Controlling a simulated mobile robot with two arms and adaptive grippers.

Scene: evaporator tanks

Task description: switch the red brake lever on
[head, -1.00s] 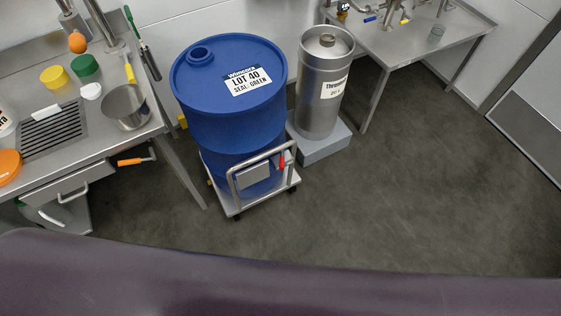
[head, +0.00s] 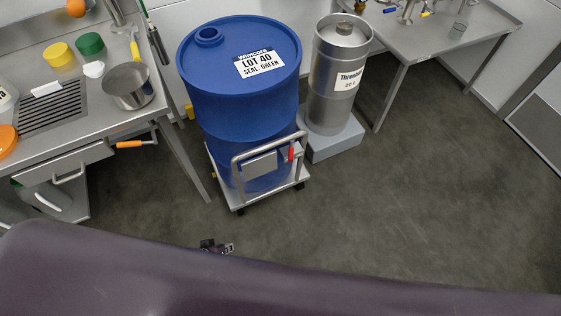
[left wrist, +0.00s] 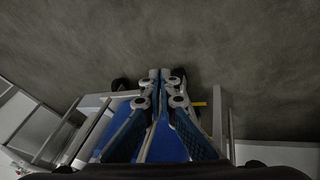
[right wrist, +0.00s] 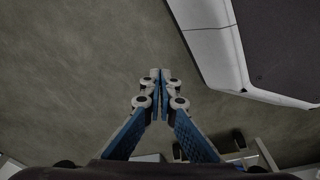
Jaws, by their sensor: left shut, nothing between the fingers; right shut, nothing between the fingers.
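The red brake lever (head: 291,153) is small and upright at the right side of the metal handle frame (head: 235,172) of a low trolley (head: 226,190). A blue drum (head: 240,105) labelled LOT 40 stands on the trolley. My left gripper (head: 217,247) shows small and dark above the purple surface at the bottom of the head view, well apart from the lever. In the left wrist view its fingers (left wrist: 160,73) are shut and empty. My right gripper (right wrist: 160,73) is shut and empty over bare floor in the right wrist view; the head view does not show it.
A steel keg (head: 337,85) on a grey block (head: 335,140) stands right of the drum. A sink table (head: 430,45) is at the back right. The floor (head: 400,190) front right is clear.

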